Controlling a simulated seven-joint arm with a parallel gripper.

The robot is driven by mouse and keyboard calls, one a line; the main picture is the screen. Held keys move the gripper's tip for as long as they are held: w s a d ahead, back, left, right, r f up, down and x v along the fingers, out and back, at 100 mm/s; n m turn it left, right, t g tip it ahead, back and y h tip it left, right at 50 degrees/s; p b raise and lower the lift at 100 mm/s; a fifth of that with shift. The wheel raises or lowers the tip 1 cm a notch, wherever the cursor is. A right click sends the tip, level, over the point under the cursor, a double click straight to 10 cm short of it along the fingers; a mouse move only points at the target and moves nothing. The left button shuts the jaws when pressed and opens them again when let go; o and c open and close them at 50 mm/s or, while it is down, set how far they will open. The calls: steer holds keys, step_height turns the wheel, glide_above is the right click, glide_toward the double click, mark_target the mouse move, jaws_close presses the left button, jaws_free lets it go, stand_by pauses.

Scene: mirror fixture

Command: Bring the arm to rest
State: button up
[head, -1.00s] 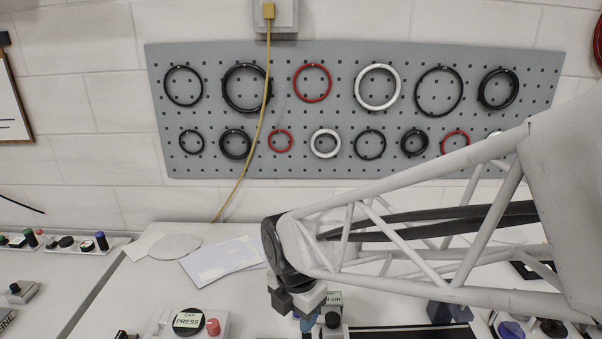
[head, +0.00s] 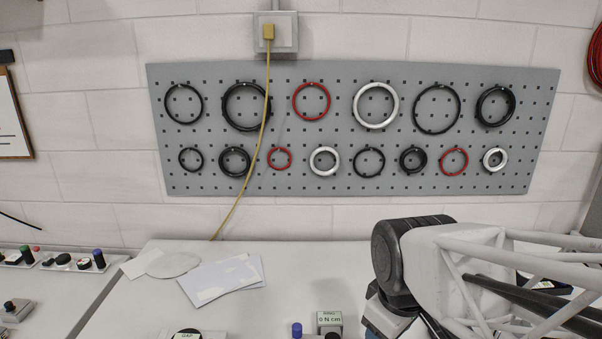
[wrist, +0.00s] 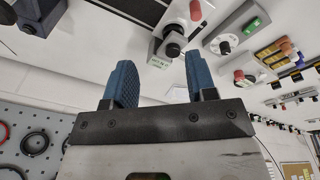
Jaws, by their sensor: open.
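My arm folds at the lower right of the head view, with its dark round joint and white lattice links above the bench (head: 340,262). My gripper's fingers are hidden in the head view, below the frame or behind the links. In the wrist view my gripper (wrist: 158,82) shows two blue ribbed fingers set apart on a dark plate. It is open, with nothing between the fingers. Beyond the fingertips, apart from them, the wrist view shows a small device with a black knob (wrist: 172,50).
A grey pegboard (head: 345,190) with several rings hangs on the wall behind. A yellow cable (head: 250,185) runs down to the bench. Papers (head: 222,277) lie at the left, and a small labelled box (head: 329,322) stands at the front. The bench middle is fairly clear.

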steer(key=s+d+r+m, duration=0.1)
steer(key=s+d+m, duration=0.2)
steer(key=m, duration=0.5)
steer(key=shift+s+d+r+t, duration=0.3)
steer(key=shift+s+d, duration=0.1)
steer(key=shift+d, duration=0.35)
steer(key=shift+c, duration=0.4)
stand_by(1.3)
